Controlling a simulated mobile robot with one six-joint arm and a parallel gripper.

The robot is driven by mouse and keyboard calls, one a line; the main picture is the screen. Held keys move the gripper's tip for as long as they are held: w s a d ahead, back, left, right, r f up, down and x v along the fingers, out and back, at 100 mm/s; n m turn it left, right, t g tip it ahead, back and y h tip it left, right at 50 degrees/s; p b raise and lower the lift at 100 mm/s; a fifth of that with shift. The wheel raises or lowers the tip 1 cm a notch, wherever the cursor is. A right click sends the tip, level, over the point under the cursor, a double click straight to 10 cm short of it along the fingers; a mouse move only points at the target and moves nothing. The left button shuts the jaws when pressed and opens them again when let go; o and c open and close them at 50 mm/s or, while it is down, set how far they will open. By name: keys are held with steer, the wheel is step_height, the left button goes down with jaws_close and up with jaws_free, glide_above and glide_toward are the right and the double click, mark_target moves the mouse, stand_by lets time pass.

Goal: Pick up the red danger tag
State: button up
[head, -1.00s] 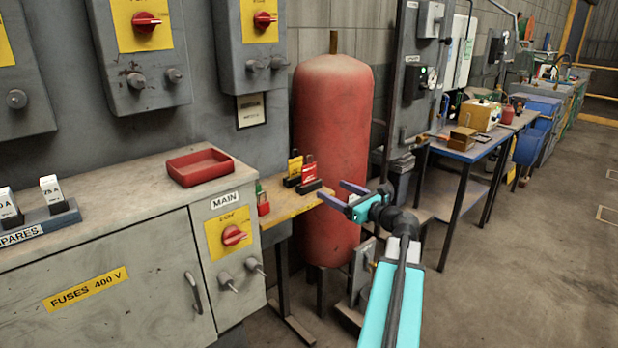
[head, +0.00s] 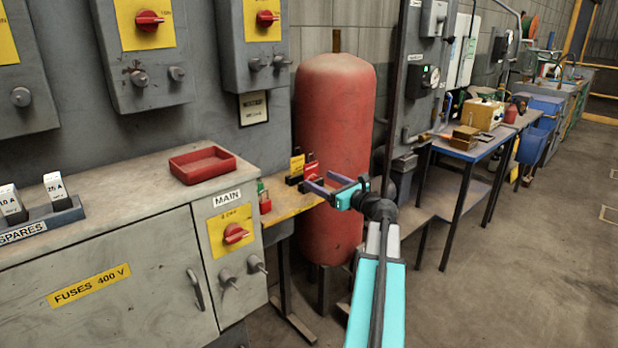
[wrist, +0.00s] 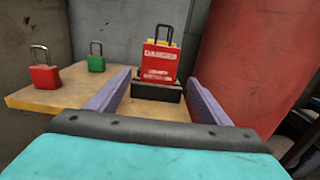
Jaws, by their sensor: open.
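The red danger tag (wrist: 160,62) stands upright in a dark holder (wrist: 158,91) on the small wooden shelf, with a dark loop at its top. It also shows in the head view (head: 311,169), partly hidden by my gripper. A yellow tag (head: 297,165) stands beside it in the head view and mostly behind it in the wrist view. My gripper (head: 318,182) is open and empty in front of the tag. In the wrist view its two purple fingers (wrist: 155,92) point toward the holder, one to each side, with the tag beyond them.
A red padlock (wrist: 45,72) and a green padlock (wrist: 96,60) stand left on the wooden shelf (wrist: 60,95). A large red cylinder (head: 335,110) stands close behind and right. A grey cabinet with a red tray (head: 202,165) is at the left.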

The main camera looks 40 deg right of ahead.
mark_target(312, 174)
steer(key=shift+w, duration=0.25)
steer(key=shift+w+r, duration=0.1)
steer(key=shift+w, duration=2.55)
steer(key=c, duration=1.1)
steer(key=shift+r, duration=0.15)
